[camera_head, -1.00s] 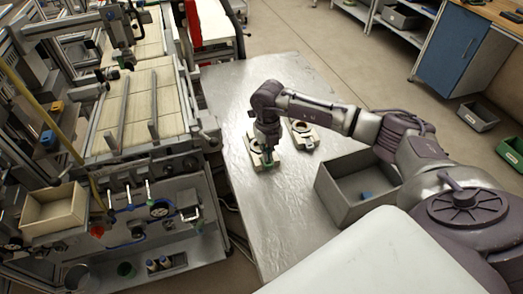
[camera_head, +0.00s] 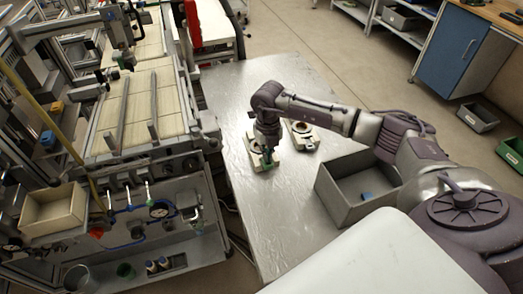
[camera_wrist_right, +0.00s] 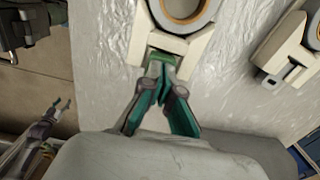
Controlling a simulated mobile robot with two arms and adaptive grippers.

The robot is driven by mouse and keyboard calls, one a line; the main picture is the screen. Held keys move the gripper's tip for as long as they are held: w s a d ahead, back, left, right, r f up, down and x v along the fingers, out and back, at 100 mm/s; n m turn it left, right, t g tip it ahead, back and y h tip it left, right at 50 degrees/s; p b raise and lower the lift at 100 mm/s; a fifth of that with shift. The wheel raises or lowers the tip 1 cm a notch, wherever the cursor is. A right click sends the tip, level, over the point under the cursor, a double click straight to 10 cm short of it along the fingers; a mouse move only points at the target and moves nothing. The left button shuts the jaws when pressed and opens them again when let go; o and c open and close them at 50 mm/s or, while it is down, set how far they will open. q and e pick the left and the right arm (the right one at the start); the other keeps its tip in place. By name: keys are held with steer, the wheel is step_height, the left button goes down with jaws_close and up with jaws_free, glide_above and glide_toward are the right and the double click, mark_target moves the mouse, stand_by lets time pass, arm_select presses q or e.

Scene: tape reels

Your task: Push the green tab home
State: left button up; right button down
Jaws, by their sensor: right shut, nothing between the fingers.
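A cream block (camera_wrist_right: 130,45) with a reel ring (camera_wrist_right: 186,8) on it lies on the metal table; the block also shows in the head view (camera_head: 254,152). The green tab (camera_wrist_right: 153,54) sits at the block's near end in the wrist view. My right gripper (camera_wrist_right: 161,68) is shut and empty, its teal fingertips at the tab and partly covering it. They seem to touch it. In the head view the right gripper (camera_head: 267,158) points down at the block.
A second cream block (camera_head: 300,135) with a reel stands to the right of the first. A grey bin (camera_head: 336,203) with a small blue piece (camera_head: 367,196) is on the table's right side. Machinery borders the table on the left. The table's front part is clear.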

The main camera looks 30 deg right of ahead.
stand_by(0.3)
steer(key=shift+r+p, duration=2.4)
steer(key=shift+r, duration=1.1)
steer(key=shift+f, duration=0.1)
